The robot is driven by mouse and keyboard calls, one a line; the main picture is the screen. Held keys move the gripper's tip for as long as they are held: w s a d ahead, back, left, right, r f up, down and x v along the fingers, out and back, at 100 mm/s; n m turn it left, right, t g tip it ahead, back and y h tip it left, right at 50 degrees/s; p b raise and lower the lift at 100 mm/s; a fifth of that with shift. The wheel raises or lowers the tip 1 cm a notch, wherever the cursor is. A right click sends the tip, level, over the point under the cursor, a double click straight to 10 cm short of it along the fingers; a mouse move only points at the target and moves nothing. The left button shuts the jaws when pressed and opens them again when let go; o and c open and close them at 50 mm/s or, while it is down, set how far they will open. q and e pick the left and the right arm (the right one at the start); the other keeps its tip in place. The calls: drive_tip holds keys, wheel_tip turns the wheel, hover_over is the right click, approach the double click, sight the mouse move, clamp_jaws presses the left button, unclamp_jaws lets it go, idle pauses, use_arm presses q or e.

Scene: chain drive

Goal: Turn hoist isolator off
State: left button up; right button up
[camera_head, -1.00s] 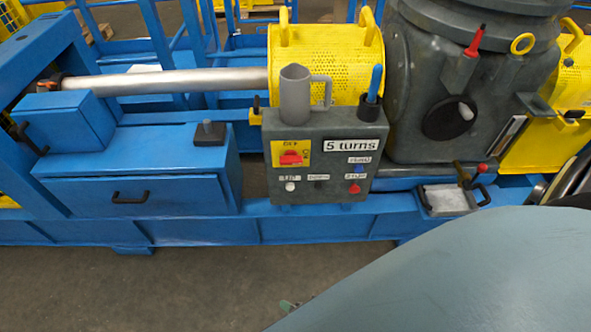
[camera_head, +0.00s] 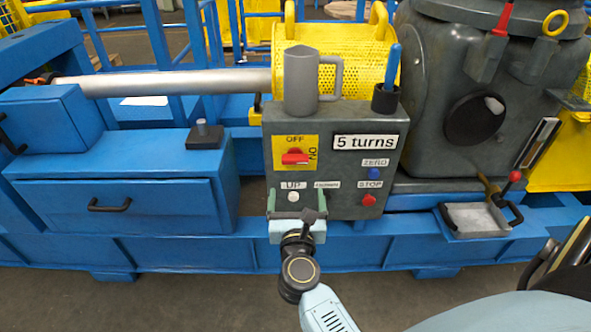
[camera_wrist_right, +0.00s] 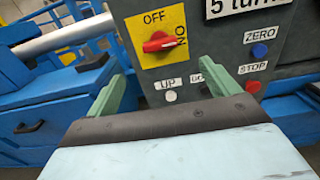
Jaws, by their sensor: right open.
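The hoist isolator is a red rotary knob (camera_head: 295,158) on a yellow plate (camera_head: 281,142) on the dark grey control box (camera_head: 385,140). "OFF" is printed above the knob and "ON" to its right. The knob lies roughly level, with a pale mark at its right end toward "ON", as the right wrist view shows (camera_wrist_right: 160,42). My right gripper (camera_head: 297,197) has its green fingers spread and empty, below the knob at the height of the white "UP" button (camera_head: 293,197). In the right wrist view the fingers (camera_wrist_right: 166,84) point at the box, apart from the knob. My left gripper is out of view.
A blue "ZERO" button (camera_head: 374,173) and a red "STOP" button (camera_head: 369,200) sit right of the knob. A grey jug (camera_head: 300,85) and a holder with a blue-handled tool (camera_head: 385,98) stand on the box. A blue drawer (camera_head: 120,205) is at left.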

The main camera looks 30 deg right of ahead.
sight(295, 163)
drive_tip(key=b+x, duration=0.1)
drive_tip(key=x, duration=1)
drive_tip(key=shift+a, duration=0.1)
drive_tip(key=shift+w+d, duration=0.2)
drive_tip(key=shift+w, duration=0.15)
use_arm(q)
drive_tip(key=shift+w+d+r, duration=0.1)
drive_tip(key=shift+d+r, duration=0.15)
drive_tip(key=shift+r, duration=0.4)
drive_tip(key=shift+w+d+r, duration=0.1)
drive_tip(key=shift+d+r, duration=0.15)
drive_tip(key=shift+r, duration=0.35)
use_arm(e)
drive_tip(key=c, duration=1)
